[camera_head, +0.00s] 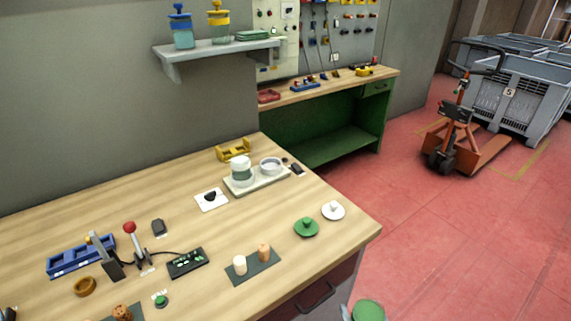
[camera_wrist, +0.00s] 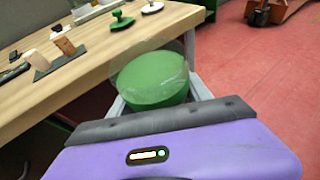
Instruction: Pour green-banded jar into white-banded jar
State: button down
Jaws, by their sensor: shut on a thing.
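The green-banded jar (camera_wrist: 152,80) is in my gripper (camera_wrist: 158,98) in the wrist view. It is clear glass with green below its rim, and grey fingers stand on both sides of it. In the head view its green top (camera_head: 368,311) shows at the bottom edge, beyond the table's front right side. What appears to be the white-banded jar (camera_head: 242,172) stands upright on a pale tray (camera_head: 262,183) on the table. A green lid (camera_head: 306,228) and a white lid (camera_head: 333,211) lie near the table's right corner. The green-banded jar's contents cannot be told.
A pale round dish (camera_head: 270,166) sits on the tray beside the jar. A lever (camera_head: 133,240) and a black panel (camera_head: 188,263) are at left. The table between lids and tray is clear.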

aim_at(241, 169)
jog(key=i+l+z, duration=0.1)
jog(key=z, duration=0.35)
jog(key=i+z, duration=0.15)
jog(key=z, duration=0.3)
jog(key=i, duration=4.7)
jog(key=i+l+u, duration=0.2)
jog(key=i, duration=0.2)
jog(key=i+u, duration=0.2)
jog(key=i, duration=0.15)
jog(key=u, duration=2.25)
